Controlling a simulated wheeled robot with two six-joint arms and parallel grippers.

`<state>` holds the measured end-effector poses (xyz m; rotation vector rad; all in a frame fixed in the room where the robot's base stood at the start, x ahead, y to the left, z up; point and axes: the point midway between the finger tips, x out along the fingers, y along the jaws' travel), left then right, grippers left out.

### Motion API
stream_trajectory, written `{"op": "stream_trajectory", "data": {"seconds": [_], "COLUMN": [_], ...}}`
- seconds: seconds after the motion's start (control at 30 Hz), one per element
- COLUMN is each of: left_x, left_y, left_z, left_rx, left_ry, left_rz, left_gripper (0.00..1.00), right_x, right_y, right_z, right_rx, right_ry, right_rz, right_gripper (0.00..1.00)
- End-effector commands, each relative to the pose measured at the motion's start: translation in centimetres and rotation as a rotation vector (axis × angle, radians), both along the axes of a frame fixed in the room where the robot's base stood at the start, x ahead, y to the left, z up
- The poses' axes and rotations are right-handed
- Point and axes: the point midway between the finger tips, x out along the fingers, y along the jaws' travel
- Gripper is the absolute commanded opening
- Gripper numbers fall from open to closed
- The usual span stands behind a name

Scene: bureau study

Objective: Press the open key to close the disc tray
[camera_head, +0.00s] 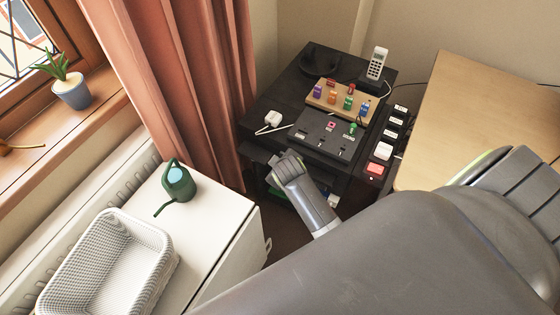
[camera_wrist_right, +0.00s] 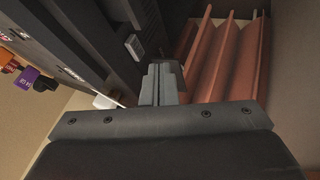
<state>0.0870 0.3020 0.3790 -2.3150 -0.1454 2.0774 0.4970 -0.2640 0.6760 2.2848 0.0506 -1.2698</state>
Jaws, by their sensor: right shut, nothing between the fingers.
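My right gripper (camera_head: 287,162) is shut and empty, low in front of the black cabinet's near side in the head view. In the right wrist view its closed fingers (camera_wrist_right: 162,78) point at a dark slatted front. A small pale square key (camera_wrist_right: 134,47) sits on that front, just beyond and left of the fingertips, apart from them as far as I can see. I cannot read a label on it. A dark flat ledge (camera_head: 256,152) juts out left of the gripper; I cannot tell whether it is the disc tray. My left gripper is not in view.
On the black cabinet stand a board of coloured pegs (camera_head: 342,99), a dark panel with keys (camera_head: 325,135), a cordless phone (camera_head: 376,63) and a white plug-like item (camera_head: 273,118). A red curtain (camera_head: 190,80) hangs left. A white cabinet holds a watering can (camera_head: 179,183) and basket (camera_head: 112,262).

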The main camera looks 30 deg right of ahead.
Motion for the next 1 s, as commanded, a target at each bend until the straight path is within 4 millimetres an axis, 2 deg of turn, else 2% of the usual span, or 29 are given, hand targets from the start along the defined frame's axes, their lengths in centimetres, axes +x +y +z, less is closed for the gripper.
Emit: {"op": "stream_trajectory", "data": {"seconds": [0.1,0.33,1.0], "left_x": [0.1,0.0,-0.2], "left_y": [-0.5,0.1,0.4], "left_z": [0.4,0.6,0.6], "left_rx": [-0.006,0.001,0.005], "left_ry": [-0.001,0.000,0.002], "left_rz": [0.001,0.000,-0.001], "left_gripper": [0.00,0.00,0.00], "right_x": [-1.0,-2.1,-2.3], "right_y": [0.4,0.9,0.9], "right_z": [1.5,3.0,3.2], "right_rx": [0.003,0.002,0.001], "right_ry": [-0.001,-0.001,0.000], "right_rz": [-0.002,-0.001,0.000], "right_gripper": [0.00,0.00,0.00]}}
